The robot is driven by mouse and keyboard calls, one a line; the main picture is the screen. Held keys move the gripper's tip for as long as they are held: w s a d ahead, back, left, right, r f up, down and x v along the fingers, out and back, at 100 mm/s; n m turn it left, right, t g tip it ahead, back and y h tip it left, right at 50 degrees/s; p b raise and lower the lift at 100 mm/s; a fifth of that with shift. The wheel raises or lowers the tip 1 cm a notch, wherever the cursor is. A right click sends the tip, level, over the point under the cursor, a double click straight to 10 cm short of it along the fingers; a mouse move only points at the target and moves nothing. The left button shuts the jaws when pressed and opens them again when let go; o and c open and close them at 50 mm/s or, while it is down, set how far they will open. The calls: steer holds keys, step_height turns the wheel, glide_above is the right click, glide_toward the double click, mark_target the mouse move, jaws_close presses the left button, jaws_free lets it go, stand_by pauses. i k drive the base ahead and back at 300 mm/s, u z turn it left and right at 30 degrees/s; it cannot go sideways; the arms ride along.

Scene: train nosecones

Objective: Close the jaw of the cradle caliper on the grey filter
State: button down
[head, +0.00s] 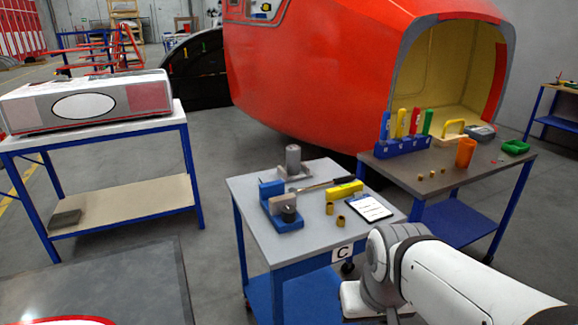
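The grey filter (293,158) is a small upright cylinder near the back of the grey-topped cart marked C. It stands at a low grey fixture (297,176), which looks like the cradle caliper. A slim bar with a dark end (325,185) extends from beside it to the right. The view is too small to tell the jaw's position or whether it touches the filter. My white arm enters at the lower right, in front of the cart. My gripper is not visible.
On cart C (240,190) are a blue block fixture with a black knob (289,214), a yellow block (345,190), brass rings (339,221) and a tablet (370,207). A brown-topped table (400,170) with coloured parts stands close at right.

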mark_target(281, 171)
steer(key=u, duration=0.05)
steer(key=i, duration=1)
steer(key=z, duration=0.05)
